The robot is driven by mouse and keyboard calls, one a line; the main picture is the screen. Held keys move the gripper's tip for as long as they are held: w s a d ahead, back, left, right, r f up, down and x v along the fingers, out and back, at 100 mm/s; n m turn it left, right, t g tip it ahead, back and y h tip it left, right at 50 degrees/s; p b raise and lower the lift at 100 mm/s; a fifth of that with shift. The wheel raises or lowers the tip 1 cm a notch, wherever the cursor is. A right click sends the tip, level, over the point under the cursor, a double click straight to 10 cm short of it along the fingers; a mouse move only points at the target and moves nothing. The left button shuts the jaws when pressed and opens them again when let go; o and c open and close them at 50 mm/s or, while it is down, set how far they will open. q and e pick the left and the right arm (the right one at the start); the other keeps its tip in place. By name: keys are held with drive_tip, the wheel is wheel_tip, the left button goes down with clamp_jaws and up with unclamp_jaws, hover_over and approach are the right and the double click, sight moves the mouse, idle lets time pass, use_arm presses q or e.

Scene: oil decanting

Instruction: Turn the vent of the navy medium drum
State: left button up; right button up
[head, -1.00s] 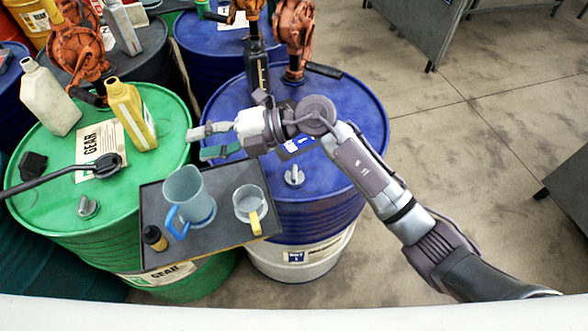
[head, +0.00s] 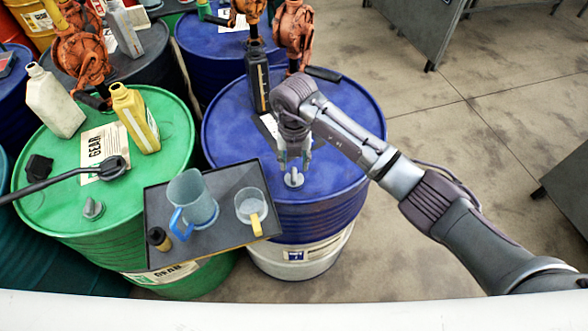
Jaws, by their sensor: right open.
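The navy medium drum (head: 345,125) stands right of the green drum. Its vent (head: 294,180) is a small pale grey winged cap near the front of the drum's top. My right gripper (head: 294,168) points down over the vent, open, with its fingertips at or just above the cap. I cannot tell whether the fingers touch it. My left gripper is not in view.
A dark tray (head: 220,240) with a blue-handled jug (head: 188,197) and a yellow-handled cup (head: 250,204) sits just left of the vent. A green drum (head: 60,205) carries bottles and a vent. A dark bottle (head: 259,88) and an orange pump (head: 294,35) stand behind my gripper.

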sight(294, 175)
wheel_tip(294, 175, down, 6)
drive_tip(key=shift+r+p, duration=0.1)
drive_tip(key=shift+p, duration=0.35)
clamp_jaws()
